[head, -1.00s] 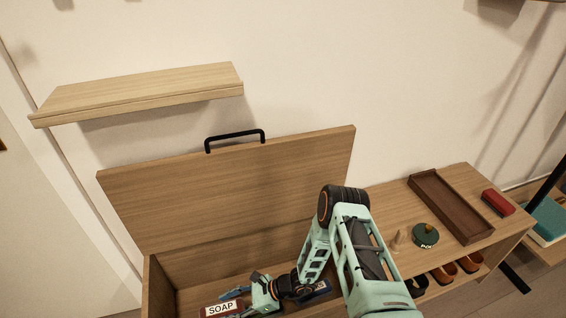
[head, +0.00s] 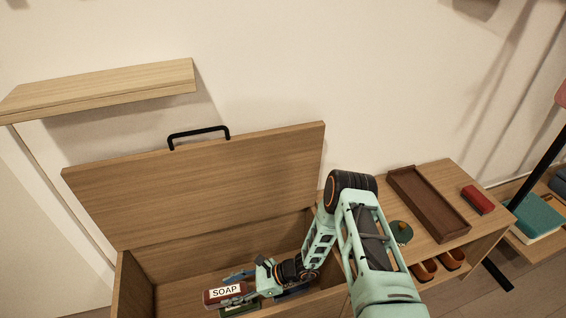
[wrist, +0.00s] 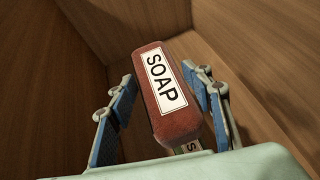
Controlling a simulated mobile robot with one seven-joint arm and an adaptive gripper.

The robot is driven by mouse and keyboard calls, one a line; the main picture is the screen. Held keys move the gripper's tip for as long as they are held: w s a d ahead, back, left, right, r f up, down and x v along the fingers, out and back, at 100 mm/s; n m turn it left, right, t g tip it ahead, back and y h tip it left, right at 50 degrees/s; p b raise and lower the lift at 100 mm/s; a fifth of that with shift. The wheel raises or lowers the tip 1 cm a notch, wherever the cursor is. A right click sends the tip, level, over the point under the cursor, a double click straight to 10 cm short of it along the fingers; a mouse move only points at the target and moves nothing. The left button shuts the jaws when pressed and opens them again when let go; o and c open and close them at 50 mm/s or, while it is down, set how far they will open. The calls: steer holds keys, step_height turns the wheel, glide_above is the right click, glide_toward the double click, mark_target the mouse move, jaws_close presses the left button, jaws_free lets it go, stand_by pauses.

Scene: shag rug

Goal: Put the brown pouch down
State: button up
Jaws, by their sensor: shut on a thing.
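The brown pouch (head: 216,297), reddish brown with a white SOAP label, is inside the open wooden chest (head: 134,290). In the wrist view the pouch (wrist: 163,92) lies lengthwise between the two blue-padded fingers of my gripper (wrist: 160,77). My gripper (head: 240,287) is shut on it, low in the chest. Whether the underside of the pouch touches anything below is hidden.
A green item (head: 238,309) lies under the pouch, mostly hidden. The chest's raised lid (head: 200,190) stands behind my arm, below a wall shelf (head: 100,88). A brown tray (head: 428,203) and red item (head: 478,199) are on the top at right.

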steer(key=w+d+r+m+t, duration=0.1)
steer(key=w+d+r+t, duration=0.1)
steer(key=w+d+r, duration=0.4)
steer(key=w+d+r+m+t, duration=0.1)
steer(key=w+d+r, duration=0.5)
steer(key=r, duration=0.9)
steer(key=shift+w+d+r+m+t, duration=0.15)
steer(key=shift+w+d+m+t, duration=0.2)
steer(key=shift+d+m, duration=0.5)
steer(key=d+r, duration=0.3)
steer(key=r, duration=0.1)
steer(key=d+r+m+t, duration=0.1)
steer(key=d+r, duration=0.2)
steer(key=r, duration=0.1)
steer(key=d+r+m+t+h, duration=0.1)
steer(key=d+r, duration=0.2)
steer(key=r, duration=0.1)
steer(key=shift+d+r+t, duration=0.15)
steer(key=shift+d+t, duration=0.1)
steer(key=shift+d, duration=0.15)
steer(key=shift+c, duration=0.2)
steer(key=s+d+r+m+t+h, duration=0.15)
steer(key=s+d+r, duration=0.25)
steer(key=d+r, duration=0.4)
step_height(320, 180, up, 30)
steer(key=a+p, duration=0.1)
steer(key=p, duration=3.5)
steer(key=shift+a+r+m, duration=0.15)
steer(key=shift+r+m, duration=0.05)
steer(key=shift+m, duration=0.2)
